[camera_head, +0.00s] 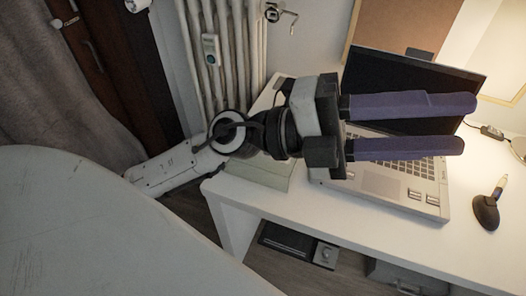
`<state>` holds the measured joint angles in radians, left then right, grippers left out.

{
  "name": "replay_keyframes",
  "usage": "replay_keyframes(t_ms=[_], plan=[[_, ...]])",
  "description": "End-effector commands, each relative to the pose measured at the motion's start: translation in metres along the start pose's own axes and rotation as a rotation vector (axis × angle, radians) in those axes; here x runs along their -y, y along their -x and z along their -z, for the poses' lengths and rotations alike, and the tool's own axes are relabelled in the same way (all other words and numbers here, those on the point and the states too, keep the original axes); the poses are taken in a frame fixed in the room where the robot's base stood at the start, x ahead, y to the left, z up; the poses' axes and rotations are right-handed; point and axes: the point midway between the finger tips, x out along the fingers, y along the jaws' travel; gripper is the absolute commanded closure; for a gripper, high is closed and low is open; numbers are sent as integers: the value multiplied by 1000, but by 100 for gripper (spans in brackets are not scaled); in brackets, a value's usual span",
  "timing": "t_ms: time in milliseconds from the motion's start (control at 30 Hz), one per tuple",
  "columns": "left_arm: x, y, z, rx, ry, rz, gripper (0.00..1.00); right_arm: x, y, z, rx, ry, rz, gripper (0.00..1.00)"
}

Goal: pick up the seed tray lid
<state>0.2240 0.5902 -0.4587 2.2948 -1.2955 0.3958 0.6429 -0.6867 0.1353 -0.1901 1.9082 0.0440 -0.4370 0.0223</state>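My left gripper (467,125) reaches in from the left above the desk. Its two purple fingers are apart, with nothing between them, and they point right across the laptop. A pale greenish, flat, box-like thing (268,174) lies at the left end of the white desk, below and behind my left wrist. It may be the seed tray lid, but my arm hides part of it and I cannot tell for sure. My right gripper is not in view.
An open laptop (428,190) stands on the white desk (400,243) under my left gripper. A dark stand with a pen (486,211) is to its right. The desk front is clear. A radiator (227,60) is behind my arm. Dark items (288,243) lie below the desk.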

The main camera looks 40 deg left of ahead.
Motion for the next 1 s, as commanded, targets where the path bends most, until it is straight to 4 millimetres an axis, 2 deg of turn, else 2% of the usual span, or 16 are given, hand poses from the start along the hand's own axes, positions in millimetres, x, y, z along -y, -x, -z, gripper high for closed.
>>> replay_keyframes(t_ms=[67, 133, 200, 267, 300, 367, 400, 500, 600, 733, 1000], plan=[[-44, 4, 17, -146, -133, -242, 64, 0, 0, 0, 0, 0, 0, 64], [-87, 24, 15, -228, -229, -480, 64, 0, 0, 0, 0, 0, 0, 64], [-124, 58, -4, -262, -313, -737, 64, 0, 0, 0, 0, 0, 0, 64], [-146, 93, -30, -253, -371, -958, 64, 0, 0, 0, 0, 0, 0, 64], [-154, 119, -50, -227, -401, -1098, 64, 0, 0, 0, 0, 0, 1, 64], [-157, 158, -80, -168, -434, -1291, 64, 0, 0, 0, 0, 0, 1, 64], [-154, 182, -98, -120, -449, -1405, 64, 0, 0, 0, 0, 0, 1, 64], [-137, 232, -133, 8, -466, -1629, 64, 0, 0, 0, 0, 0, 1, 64], [-120, 264, -152, 109, -467, -1764, 64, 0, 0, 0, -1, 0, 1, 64], [-115, 284, -164, 169, -460, -1837, 64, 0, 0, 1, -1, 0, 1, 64], [-148, 294, -179, 172, -459, -1843, 64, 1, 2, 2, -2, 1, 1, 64]])
